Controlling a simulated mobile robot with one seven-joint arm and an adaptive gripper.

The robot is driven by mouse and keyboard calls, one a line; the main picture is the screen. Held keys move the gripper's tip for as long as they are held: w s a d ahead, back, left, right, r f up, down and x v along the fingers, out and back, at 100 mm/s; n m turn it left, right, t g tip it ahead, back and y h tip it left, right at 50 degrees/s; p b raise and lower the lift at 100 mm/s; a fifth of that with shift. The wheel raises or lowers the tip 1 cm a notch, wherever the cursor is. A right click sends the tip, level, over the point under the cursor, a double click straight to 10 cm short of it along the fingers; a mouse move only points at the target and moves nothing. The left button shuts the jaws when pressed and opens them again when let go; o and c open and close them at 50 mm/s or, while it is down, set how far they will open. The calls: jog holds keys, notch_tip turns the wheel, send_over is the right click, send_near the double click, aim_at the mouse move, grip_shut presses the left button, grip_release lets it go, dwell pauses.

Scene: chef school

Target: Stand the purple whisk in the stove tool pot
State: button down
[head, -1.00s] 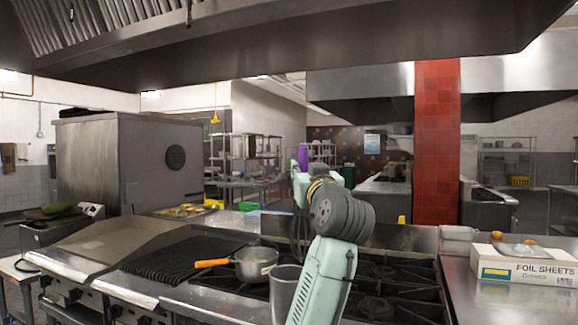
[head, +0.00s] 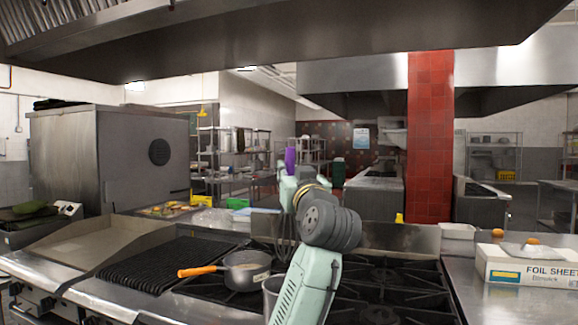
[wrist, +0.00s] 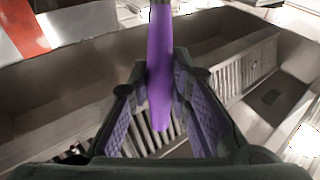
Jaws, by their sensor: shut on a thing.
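The purple whisk's handle (head: 290,160) sticks up above my gripper (head: 290,182) in the head view. Thin dark wires hang below the gripper, over the stove. In the wrist view, my gripper (wrist: 160,80) is shut on the purple handle (wrist: 160,65), which lies between its two fingers. A grey metal pot (head: 269,291), likely the stove tool pot, stands at the front of the stove. My arm hides its right part, and its inside is not visible. The whisk is above and behind the pot in the picture, apart from it.
A saucepan (head: 245,272) with an orange handle sits on the burners left of the pot. A ribbed grill (head: 165,265) lies further left. A foil sheets box (head: 530,268) is on the right counter. The extractor hood (head: 250,45) hangs overhead.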

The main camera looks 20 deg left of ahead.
aim_at(288, 247)
jog(key=shift+w+a+f+b, duration=0.1)
jog(key=shift+w+f+b, duration=0.1)
jog(key=shift+f+b, duration=2.25)
jog(key=shift+w+a+f+b, duration=0.2)
jog(key=shift+f+b, duration=1.1)
jog(key=shift+f, duration=2.2)
jog(key=shift+w+a+f+b, duration=0.1)
jog(key=shift+w+f+b, duration=0.15)
jog(key=shift+f+b, duration=2.2)
jog(key=shift+f+p, duration=0.55)
jog(key=c, duration=1.4)
grip_release()
